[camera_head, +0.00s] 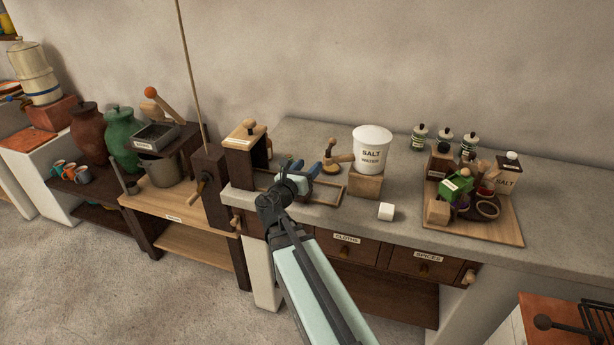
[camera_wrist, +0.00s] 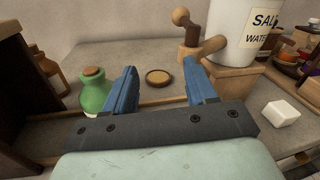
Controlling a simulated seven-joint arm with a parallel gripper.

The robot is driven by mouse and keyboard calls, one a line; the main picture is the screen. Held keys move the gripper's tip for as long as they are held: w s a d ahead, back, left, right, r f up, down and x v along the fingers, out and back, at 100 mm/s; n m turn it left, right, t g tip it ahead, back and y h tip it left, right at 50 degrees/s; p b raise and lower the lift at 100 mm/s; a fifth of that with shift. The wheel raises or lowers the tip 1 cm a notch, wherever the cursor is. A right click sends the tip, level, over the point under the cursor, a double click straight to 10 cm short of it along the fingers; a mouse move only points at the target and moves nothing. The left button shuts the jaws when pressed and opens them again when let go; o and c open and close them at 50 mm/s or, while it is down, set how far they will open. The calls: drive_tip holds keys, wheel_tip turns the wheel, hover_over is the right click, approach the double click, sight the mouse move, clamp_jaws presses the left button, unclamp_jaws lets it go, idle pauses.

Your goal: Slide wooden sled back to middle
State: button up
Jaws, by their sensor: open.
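My gripper (camera_head: 303,173) is open and empty over the left part of the grey counter. In the wrist view its two blue fingers (camera_wrist: 160,70) stand wide apart.
A green corked bottle (camera_wrist: 94,92) stands just left of the fingers. The salt water bucket (camera_head: 372,148) sits on a wooden block to the right. A white cube (camera_head: 386,211) lies near the front edge.

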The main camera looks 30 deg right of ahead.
drive_tip(key=shift+r, duration=2.85)
